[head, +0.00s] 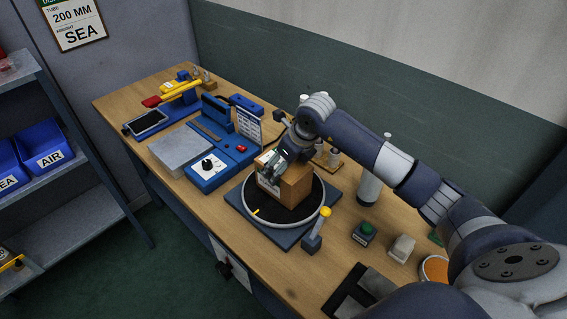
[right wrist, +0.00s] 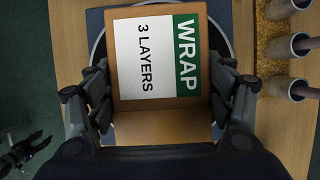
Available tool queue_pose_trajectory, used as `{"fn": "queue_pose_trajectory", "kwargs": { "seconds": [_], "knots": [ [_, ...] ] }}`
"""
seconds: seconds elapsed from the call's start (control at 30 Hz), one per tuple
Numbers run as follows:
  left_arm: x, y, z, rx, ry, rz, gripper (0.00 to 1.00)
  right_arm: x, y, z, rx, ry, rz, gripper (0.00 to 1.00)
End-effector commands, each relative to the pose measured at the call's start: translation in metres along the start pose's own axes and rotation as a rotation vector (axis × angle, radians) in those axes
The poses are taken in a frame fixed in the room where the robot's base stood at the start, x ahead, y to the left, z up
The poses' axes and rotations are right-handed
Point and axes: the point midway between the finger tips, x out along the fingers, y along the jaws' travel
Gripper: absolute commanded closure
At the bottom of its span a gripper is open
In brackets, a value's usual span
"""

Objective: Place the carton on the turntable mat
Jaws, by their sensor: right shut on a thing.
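The carton (head: 297,188) is a brown box; its white and green label reads "WRAP 3 LAYERS" in the right wrist view (right wrist: 155,55). My right gripper (head: 273,168) is shut on the carton, with its fingers (right wrist: 160,100) along two opposite sides. The carton is upright over the round black turntable mat (head: 272,214), within its pale rim. I cannot tell whether its underside touches the mat, since the contact is hidden. My left gripper (right wrist: 27,150) shows at the lower left of the right wrist view, apart from the carton, its dark fingers spread and empty.
A yellow-topped post (head: 318,229) stands at the turntable's front right. A blue machine (head: 215,165) is close on its left. A green button box (head: 364,233) and a pale block (head: 402,248) lie to the right. Upright cylinders (head: 369,185) stand behind.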

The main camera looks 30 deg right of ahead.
Motion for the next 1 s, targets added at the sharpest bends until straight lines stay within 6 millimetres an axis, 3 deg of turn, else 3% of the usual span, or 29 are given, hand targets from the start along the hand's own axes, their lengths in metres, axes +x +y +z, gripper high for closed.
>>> {"fn": "queue_pose_trajectory", "kwargs": {
  "seconds": [0.17, 0.2, 0.27, 0.77, 1.0],
  "knots": [
    [0.003, -0.001, -0.004, 0.0, 0.006, -0.001, 0.6, 0.0, -0.001, 0.001, 0.0, -0.006, -0.001, 0.78],
    [0.003, -0.001, -0.005, 0.0, 0.008, -0.001, 0.6, 0.002, 0.0, -0.001, 0.001, 0.0, -0.001, 0.21],
    [0.002, -0.001, -0.008, 0.0, 0.012, -0.002, 0.6, 0.001, 0.0, -0.001, 0.001, 0.0, -0.001, 0.07],
    [0.001, -0.002, -0.013, -0.001, 0.02, -0.002, 0.6, -0.003, -0.001, 0.001, 0.001, -0.001, -0.001, 0.05],
    [0.015, -0.002, -0.01, -0.002, 0.016, -0.002, 0.6, -0.043, -0.002, 0.001, 0.0, -0.006, -0.005, 0.05]
  ]
}}
